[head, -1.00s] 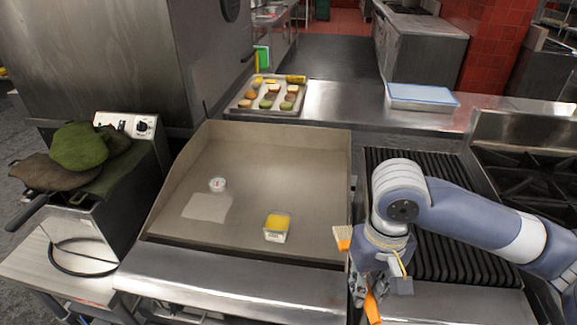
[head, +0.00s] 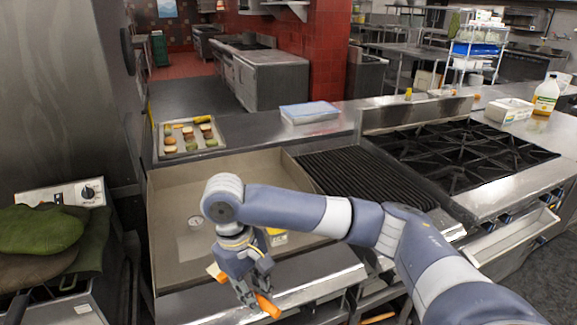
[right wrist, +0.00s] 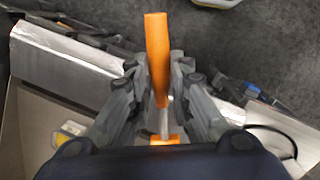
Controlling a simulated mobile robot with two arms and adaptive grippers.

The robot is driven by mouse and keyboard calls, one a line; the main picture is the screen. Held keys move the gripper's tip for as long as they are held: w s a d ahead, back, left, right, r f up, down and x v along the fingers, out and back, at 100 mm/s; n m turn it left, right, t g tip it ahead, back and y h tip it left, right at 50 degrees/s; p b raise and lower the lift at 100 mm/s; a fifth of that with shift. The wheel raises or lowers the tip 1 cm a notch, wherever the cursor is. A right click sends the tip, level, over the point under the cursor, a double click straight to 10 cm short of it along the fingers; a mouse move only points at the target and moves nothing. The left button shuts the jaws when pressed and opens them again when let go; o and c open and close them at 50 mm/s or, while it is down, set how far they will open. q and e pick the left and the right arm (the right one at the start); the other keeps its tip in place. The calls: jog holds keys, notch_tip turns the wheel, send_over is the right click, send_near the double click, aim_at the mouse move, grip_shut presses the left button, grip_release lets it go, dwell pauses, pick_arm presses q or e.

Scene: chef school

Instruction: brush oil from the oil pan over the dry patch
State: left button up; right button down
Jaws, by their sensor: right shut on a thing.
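My right gripper (head: 248,284) is shut on the brush, whose orange handle (head: 267,305) points down toward the front. The brush's pale bristle end (head: 214,271) shows left of the gripper, over the griddle's front edge. In the right wrist view the handle (right wrist: 157,60) stands between the fingers (right wrist: 160,92). The dry patch (head: 188,246) is a pale square on the griddle, left of my arm. The oil pan (head: 277,238), with yellow oil, sits on the griddle, partly hidden behind my arm; it also shows in the right wrist view (right wrist: 68,131). My left gripper is out of view.
A round white dial (head: 195,222) lies behind the patch. The griddle (head: 165,195) has raised walls. A ribbed grill (head: 345,172) and a burner stove (head: 460,155) stand to the right. A food tray (head: 187,137) is behind; green mitts (head: 40,230) lie at left.

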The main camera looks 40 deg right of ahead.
jog(key=w+d+r+n+h+p, duration=0.2)
jog(key=w+d+n+h+p, duration=0.5)
jog(key=w+d, duration=0.5)
pick_arm(q)
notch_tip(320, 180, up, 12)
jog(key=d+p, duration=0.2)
jog(key=p, duration=0.2)
pick_arm(e)
jog(key=w+d+r+n+t+h, duration=0.1)
jog(key=w+d+r+n+t, duration=0.35)
jog(key=d, duration=0.35)
jog(key=w+d+r+n+t+h, duration=0.1)
jog(key=w+d+r+n+t, duration=0.2)
jog(key=w+d+n+t, duration=0.4)
pick_arm(q)
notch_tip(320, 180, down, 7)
jog(key=b, duration=0.6)
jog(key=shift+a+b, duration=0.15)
jog(key=shift+b, duration=0.25)
pick_arm(e)
notch_tip(320, 180, down, 6)
jog(key=s+g, duration=0.1)
jog(key=g, duration=0.1)
jog(key=shift+s+d+f+m+h, duration=0.15)
jog(key=shift+s+d+m+h, duration=0.15)
jog(key=shift+s+d+m, duration=0.15)
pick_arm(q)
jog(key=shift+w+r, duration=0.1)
